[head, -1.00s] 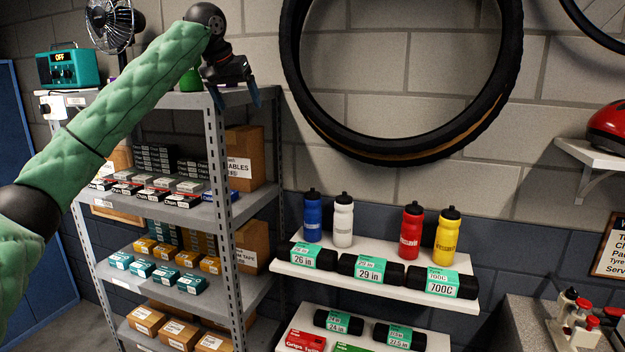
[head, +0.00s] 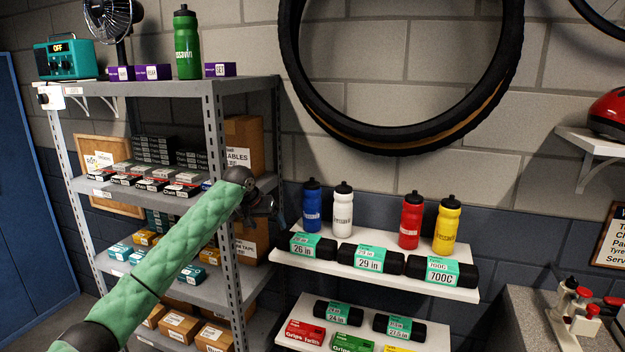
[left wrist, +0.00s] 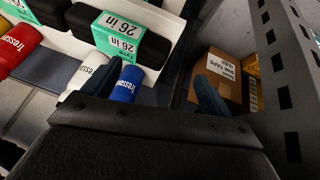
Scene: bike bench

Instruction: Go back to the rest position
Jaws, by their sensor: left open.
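My left gripper (head: 262,207) is open and empty, in front of the right post of the grey metal shelf (head: 240,88), left of the bottle shelf. In the left wrist view its two fingers (left wrist: 168,92) stand apart with nothing between them. The fingertips are dark and hard to make out in the head view. A green bottle (head: 187,45) stands upright on the top of the metal shelf, clear of the gripper. My right gripper is in neither view.
A white wall shelf (head: 375,275) holds blue, white, red and yellow bottles and tyre boxes, close right of the gripper. Purple boxes (head: 152,73) and a teal radio (head: 66,60) sit on the metal shelf. A bench (head: 520,320) with a red-handled tool stands at the right.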

